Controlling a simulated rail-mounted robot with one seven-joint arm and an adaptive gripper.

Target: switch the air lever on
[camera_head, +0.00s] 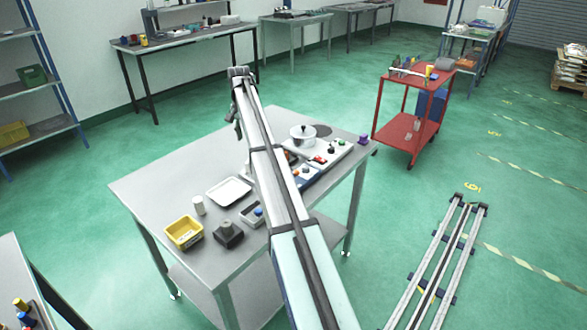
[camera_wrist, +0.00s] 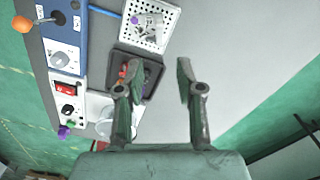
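A lever with an orange ball knob (camera_wrist: 22,24) sticks out from a blue panel (camera_wrist: 65,40) at the upper left of the wrist view; I take it to be the air lever. Its knob points left, past the panel's edge. In the head view the blue panel (camera_head: 306,174) shows partly behind my arm, and I cannot make out the lever there. My gripper (camera_wrist: 158,85) is open and empty in the wrist view, to the right of the lever and apart from it.
A panel with a red switch (camera_wrist: 66,88) adjoins the blue one. On the table (camera_head: 155,190) stand a yellow bin (camera_head: 184,232), a white tray (camera_head: 229,191) and a pot (camera_head: 303,134).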

